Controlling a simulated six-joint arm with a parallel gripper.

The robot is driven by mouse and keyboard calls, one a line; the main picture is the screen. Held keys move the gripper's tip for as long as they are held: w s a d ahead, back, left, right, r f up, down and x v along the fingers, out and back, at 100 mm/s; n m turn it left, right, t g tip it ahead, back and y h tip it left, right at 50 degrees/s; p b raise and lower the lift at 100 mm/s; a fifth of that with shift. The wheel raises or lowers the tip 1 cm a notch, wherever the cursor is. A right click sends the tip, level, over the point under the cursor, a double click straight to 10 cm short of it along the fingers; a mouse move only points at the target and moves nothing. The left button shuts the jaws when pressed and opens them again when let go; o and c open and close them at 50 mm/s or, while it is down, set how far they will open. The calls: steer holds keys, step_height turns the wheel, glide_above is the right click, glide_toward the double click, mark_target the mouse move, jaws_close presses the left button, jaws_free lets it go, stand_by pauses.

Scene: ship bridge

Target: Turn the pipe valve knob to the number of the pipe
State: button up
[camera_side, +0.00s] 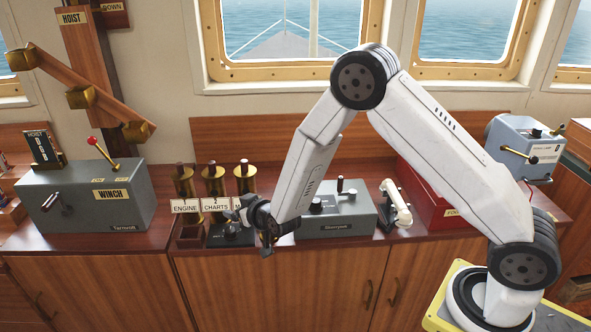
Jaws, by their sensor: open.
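Three brass pipes stand on the wooden counter: one labelled ENGINE (184,182), one labelled CHARTS (215,182), and a third (245,178) whose label is mostly covered by my gripper. A small figure shows above the word CHARTS; the other pipes' numbers cannot be read. A low dark unit with a black knob (231,234) sits in front of the pipes. I cannot read its dial or tell which way the knob points. My gripper (250,230) is open and empty, just right of the knob and partly in front of it. I cannot tell whether they touch.
A grey WINCH box (86,200) with a red-tipped lever stands left. Right of my gripper are a grey control box (345,218), a white handset (396,205) and a red box (432,195). A blue-grey box (522,148) is at far right.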

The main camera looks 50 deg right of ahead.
glide_toward(232, 231)
steer(key=x, duration=0.3)
steer(key=shift+s+a, duration=0.1)
stand_by(0.3)
steer(key=shift+x, duration=3.85)
jaws_close()
